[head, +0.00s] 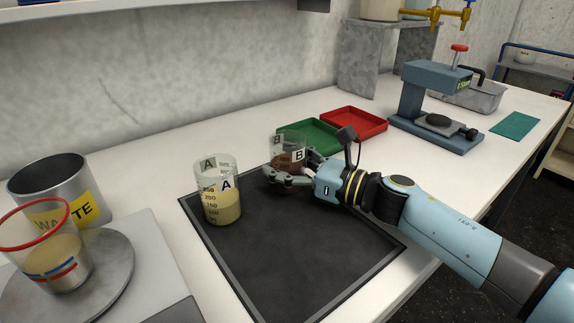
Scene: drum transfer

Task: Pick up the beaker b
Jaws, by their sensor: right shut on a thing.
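Beaker B (289,143) is a clear beaker with a white "B" label and brown contents. It is at the far right corner of the dark mat (290,255). My right gripper (288,177) is shut on its lower part, and the fingers hide its base. I cannot tell whether the beaker touches the mat. Beaker A (222,205), with pale yellow contents and a white "A" label, stands upright on the mat to the left, apart from the gripper. My left gripper is not in view.
A green tray (313,128) and a red tray (353,121) lie behind beaker B. A blue-grey press (425,95) stands at the right. At the left are a metal waste bin (38,178) and a red-rimmed beaker (50,250) on a round plate (105,275). The mat's front is clear.

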